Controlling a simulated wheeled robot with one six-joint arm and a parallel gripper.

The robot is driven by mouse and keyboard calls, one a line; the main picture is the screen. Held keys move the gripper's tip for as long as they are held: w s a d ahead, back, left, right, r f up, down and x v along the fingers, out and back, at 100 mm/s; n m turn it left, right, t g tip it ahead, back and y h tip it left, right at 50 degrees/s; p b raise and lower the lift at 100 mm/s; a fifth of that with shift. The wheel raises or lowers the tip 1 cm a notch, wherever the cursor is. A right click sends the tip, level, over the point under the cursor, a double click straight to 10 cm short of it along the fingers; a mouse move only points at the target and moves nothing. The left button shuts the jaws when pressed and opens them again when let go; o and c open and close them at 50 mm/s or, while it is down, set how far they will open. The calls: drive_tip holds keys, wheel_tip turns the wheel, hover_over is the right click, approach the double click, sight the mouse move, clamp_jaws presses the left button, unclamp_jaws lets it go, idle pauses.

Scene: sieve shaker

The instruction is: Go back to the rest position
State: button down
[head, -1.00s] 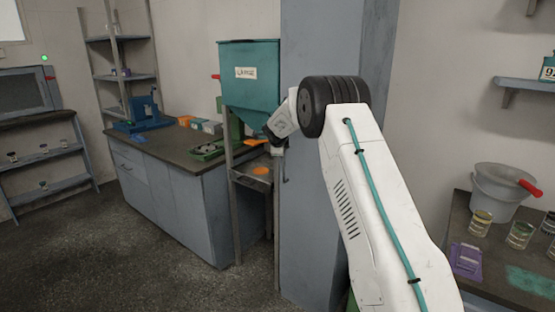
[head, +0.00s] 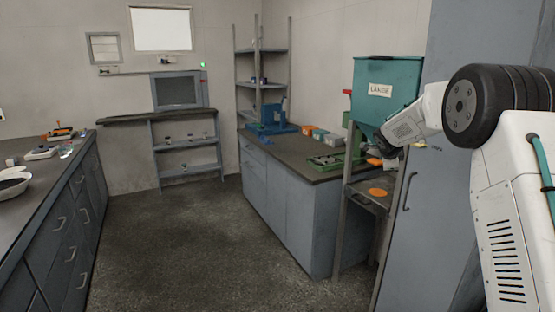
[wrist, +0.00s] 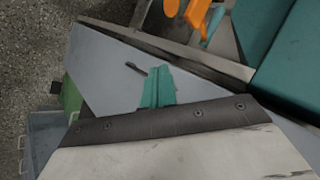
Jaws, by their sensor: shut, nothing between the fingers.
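My arm reaches in from the right side of the head view. Its dark end (head: 390,150) is in front of the teal hopper labelled LÄNDE (head: 387,95). In the wrist view my gripper (wrist: 158,85) shows as two teal fingers close together, shut and empty. They stand out past a dark band over the grey cabinet surface. In the head view the fingers are too small to make out.
The hopper stands on a frame with an orange disc (head: 377,193) on its shelf. A tall grey cabinet (head: 425,200) is close by my arm. A dark-topped counter (head: 310,165) holds a blue machine (head: 270,120). Another counter (head: 45,200) is at left. The floor (head: 210,240) between is clear.

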drive_tip(key=s+a+f+n+g, duration=0.2)
drive_tip(key=s+f+n+g, duration=0.2)
drive_tip(key=s+n, duration=0.55)
drive_tip(key=s+a+r+n+y, duration=0.1)
drive_tip(key=s+a+r+n, duration=0.2)
drive_tip(key=s, duration=1.4)
drive_tip(key=s+a+r+n+g+y, duration=0.1)
drive_tip(key=s+a+n, duration=0.4)
drive_tip(key=s, duration=1.2)
drive_tip(key=s+a+r+n+g+y, duration=0.1)
drive_tip(key=s+a+r+n+y, duration=0.2)
drive_tip(key=s+a, duration=0.6)
drive_tip(key=shift+s+a+r+n, duration=0.3)
drive_tip(key=shift+s+r+n, duration=0.4)
drive_tip(key=shift+s, duration=3.75)
drive_tip(key=shift+r, duration=0.1)
